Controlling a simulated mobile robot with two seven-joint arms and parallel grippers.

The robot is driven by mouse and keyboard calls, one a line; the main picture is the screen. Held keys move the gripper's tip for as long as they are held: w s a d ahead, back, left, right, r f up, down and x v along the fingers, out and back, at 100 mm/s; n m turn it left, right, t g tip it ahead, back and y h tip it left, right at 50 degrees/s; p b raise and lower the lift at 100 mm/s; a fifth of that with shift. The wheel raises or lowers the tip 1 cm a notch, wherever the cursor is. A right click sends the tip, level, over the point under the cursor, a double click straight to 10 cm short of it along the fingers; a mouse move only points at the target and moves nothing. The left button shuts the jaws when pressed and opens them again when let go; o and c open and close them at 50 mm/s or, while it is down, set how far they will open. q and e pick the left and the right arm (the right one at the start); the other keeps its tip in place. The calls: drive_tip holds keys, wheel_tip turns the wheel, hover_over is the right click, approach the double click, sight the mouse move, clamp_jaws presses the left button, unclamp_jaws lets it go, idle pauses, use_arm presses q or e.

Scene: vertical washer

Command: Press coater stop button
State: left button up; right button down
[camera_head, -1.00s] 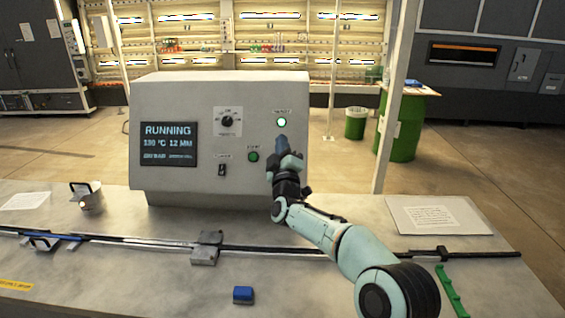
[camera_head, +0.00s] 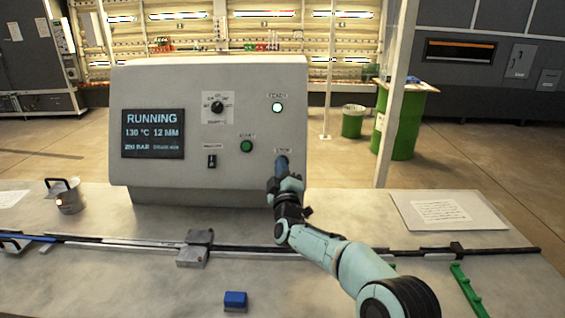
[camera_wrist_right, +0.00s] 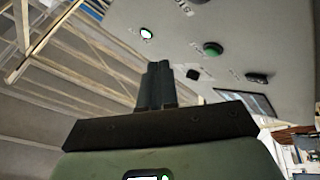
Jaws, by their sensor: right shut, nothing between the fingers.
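The coater control box (camera_head: 160,85) stands on the grey bench, and its screen (camera_head: 153,133) reads RUNNING. My right gripper (camera_head: 282,161) is shut and empty, its fingertips at the lower right of the panel, just below a small label that seems to read STOP (camera_head: 283,151). The stop button is hidden behind the fingers in the head view. In the right wrist view the shut fingers (camera_wrist_right: 157,85) point at the panel, with a small dark round part (camera_wrist_right: 193,74) beside them; I cannot tell whether they touch. My left gripper is not in view.
The panel has a green start button (camera_head: 246,146), a lit white lamp (camera_head: 277,107), a dial (camera_head: 217,107) and a black switch (camera_head: 211,161). A metal cup (camera_head: 69,198), a rail with a clamp (camera_head: 195,248) and a blue block (camera_head: 235,299) are on the bench.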

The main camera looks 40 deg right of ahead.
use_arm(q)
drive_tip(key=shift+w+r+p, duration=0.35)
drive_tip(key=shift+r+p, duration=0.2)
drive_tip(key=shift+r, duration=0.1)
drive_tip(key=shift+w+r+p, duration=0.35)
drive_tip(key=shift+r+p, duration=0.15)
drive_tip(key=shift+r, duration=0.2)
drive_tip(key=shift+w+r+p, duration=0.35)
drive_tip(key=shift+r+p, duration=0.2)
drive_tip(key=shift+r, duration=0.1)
use_arm(e)
drive_tip(key=w+d+f, duration=0.3)
drive_tip(key=w+d, duration=0.1)
drive_tip(key=w, duration=0.1)
drive_tip(key=shift+w+d+f, duration=0.25)
drive_tip(key=shift+d+f, duration=0.05)
drive_tip(key=shift+w, duration=0.1)
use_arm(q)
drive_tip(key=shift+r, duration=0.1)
use_arm(e)
drive_tip(key=shift+w+d+f, duration=0.2)
drive_tip(key=shift+d, duration=0.05)
